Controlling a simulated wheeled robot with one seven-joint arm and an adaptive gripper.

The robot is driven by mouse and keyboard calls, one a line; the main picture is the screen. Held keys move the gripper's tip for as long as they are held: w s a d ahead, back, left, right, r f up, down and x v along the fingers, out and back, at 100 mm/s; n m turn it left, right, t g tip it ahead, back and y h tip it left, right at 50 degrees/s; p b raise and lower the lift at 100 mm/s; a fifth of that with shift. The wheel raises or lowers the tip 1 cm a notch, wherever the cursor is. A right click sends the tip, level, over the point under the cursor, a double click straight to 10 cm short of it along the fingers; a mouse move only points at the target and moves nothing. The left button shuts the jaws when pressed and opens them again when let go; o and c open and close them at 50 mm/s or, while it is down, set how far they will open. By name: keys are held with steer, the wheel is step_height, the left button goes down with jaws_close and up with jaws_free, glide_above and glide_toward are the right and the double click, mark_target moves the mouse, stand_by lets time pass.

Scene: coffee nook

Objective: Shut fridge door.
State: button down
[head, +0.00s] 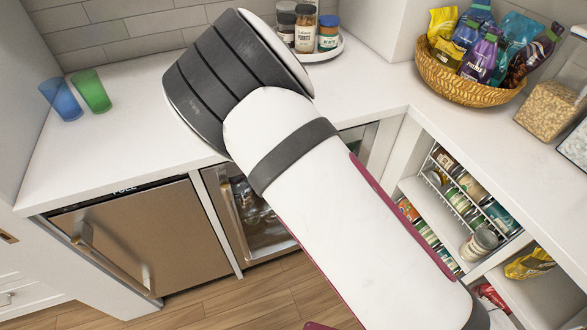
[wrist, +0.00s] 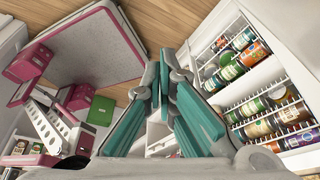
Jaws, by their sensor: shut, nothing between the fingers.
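A steel-framed glass-fronted unit, apparently the fridge (head: 222,205), stands under the counter in the head view. Its long vertical handle (head: 234,222) is on the left, and glassware or bottles show dimly behind the glass. My arm covers most of its middle and right side, so I cannot tell whether the door is fully shut or ajar. My gripper (wrist: 160,78) shows in the wrist view with its teal fingers drawn together, holding nothing. It is out of sight in the head view. No fridge door is clearly recognisable in the wrist view.
A brown-fronted appliance (head: 140,235) with a bar handle is left of the glass unit. Open shelves of cans (head: 460,205) are on the right, also in the wrist view (wrist: 255,85). Two cups (head: 92,92) and a snack basket (head: 470,88) stand on the counter.

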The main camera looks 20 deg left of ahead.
steer(key=v, duration=1.2)
steer(key=s+d+r+n+y, duration=0.25)
steer(key=d+r+n, duration=0.25)
steer(key=d+r, duration=0.55)
steer(key=s+d+r+n+y, duration=0.3)
steer(key=d+r, duration=0.4)
steer(key=d, duration=0.7)
steer(key=s+d+n+t+h, duration=0.1)
steer(key=s+d+n+t, duration=0.2)
steer(key=s+d+n, duration=0.3)
steer(key=s+d+n+t+h, duration=0.1)
steer(key=s+d+n+t, duration=0.1)
steer(key=s+d+n, duration=0.5)
steer(key=s+n, duration=0.1)
steer(key=s, duration=0.5)
steer(key=shift+s+d+t, duration=0.25)
steer(key=shift+d+t, duration=0.1)
steer(key=shift+t, duration=0.05)
steer(key=shift+a+r, duration=0.1)
steer(key=shift+r, duration=0.05)
